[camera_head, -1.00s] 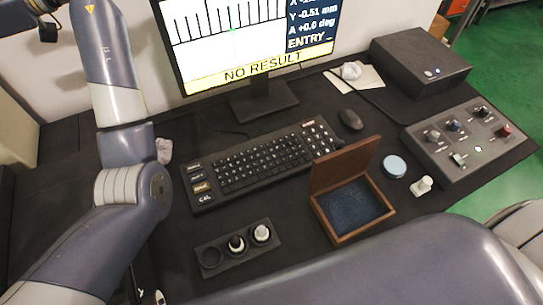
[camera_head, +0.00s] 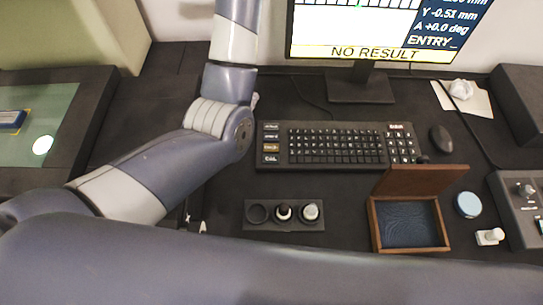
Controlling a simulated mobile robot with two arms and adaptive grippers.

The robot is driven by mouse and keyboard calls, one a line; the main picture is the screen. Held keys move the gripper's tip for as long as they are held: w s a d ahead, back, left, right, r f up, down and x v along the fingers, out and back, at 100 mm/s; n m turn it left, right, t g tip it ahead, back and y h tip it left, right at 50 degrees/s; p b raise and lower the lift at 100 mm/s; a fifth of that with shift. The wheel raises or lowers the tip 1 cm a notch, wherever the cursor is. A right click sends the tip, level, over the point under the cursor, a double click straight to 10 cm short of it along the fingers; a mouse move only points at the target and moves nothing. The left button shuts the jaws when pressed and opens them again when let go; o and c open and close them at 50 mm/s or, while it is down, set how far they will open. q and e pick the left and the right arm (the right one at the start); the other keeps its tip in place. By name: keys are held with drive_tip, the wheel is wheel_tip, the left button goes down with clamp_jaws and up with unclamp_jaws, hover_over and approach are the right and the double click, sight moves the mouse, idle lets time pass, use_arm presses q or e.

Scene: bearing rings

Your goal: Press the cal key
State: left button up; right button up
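The black keyboard (camera_head: 335,171) lies on the dark desk below the monitor. The cal key (camera_head: 270,159) is the lowest key in the small column at the keyboard's left end, under an orange-lit key (camera_head: 270,147). Nothing covers it in this view. My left arm crosses the left side and runs out of the top edge, just left of the keyboard. Its gripper is not in view. Another grey link of mine spans the bottom of the picture. My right gripper is not in view. The monitor (camera_head: 370,52) reads "NO RESULT" and "ENTRY _".
A ring holder (camera_head: 285,226) sits in front of the keyboard. An open wooden box (camera_head: 412,248), a blue round disc (camera_head: 468,204), a white-topped stamp-like piece (camera_head: 490,237), a mouse (camera_head: 441,139) and a control box (camera_head: 522,205) are to the right.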

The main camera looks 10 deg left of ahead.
use_arm(q)
drive_tip(key=shift+c, duration=0.2)
clamp_jaws()
idle(1.2)
